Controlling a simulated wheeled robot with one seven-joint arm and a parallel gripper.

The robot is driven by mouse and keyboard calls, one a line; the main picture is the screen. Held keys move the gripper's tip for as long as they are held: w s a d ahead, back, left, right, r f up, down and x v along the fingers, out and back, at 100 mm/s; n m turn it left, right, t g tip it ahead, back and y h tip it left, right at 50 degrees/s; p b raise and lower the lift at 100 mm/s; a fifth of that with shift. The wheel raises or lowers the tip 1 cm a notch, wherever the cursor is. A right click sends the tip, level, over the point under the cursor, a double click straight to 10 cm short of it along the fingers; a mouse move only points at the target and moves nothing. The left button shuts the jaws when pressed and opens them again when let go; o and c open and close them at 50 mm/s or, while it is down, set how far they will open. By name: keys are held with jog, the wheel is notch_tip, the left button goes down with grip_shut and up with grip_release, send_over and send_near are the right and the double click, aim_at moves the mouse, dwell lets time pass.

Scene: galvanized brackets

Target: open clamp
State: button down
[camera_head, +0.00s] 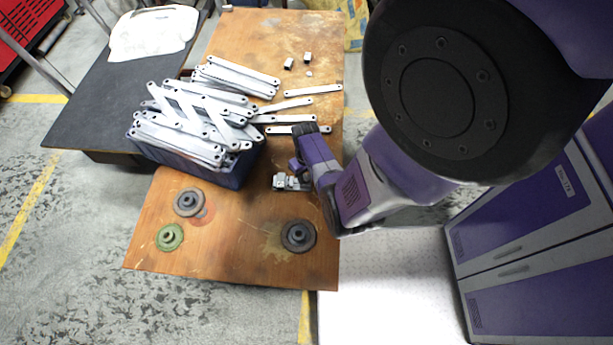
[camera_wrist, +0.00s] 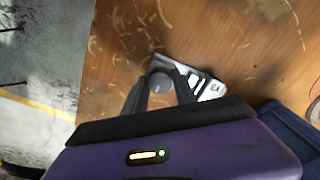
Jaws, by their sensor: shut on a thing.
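A small grey metal clamp (camera_head: 291,182) lies on the wooden table, right of the blue crate. In the head view my gripper (camera_head: 303,176) is low over it, coming from the right, and my arm hides part of it. In the wrist view the metal clamp (camera_wrist: 207,84) shows with a round grey knob at its left end. The two dark fingers of my gripper (camera_wrist: 162,84) are at the knob, one on each side, shut on it. Whether the clamp is open or closed cannot be told.
A blue crate (camera_head: 236,177) full of galvanized brackets (camera_head: 200,113) stands left of the clamp, with more brackets beyond. Dark round discs (camera_head: 299,236) (camera_head: 188,202) and a green one (camera_head: 170,237) lie nearer on the wooden table (camera_head: 240,262). A purple cabinet (camera_head: 540,240) stands right.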

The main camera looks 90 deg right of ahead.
jog(key=n, duration=0.4)
jog(key=n+b, duration=0.1)
jog(key=n, duration=0.9)
jog(key=n+b, duration=0.1)
jog(key=n, duration=0.3)
jog(key=c, duration=1.1)
grip_release()
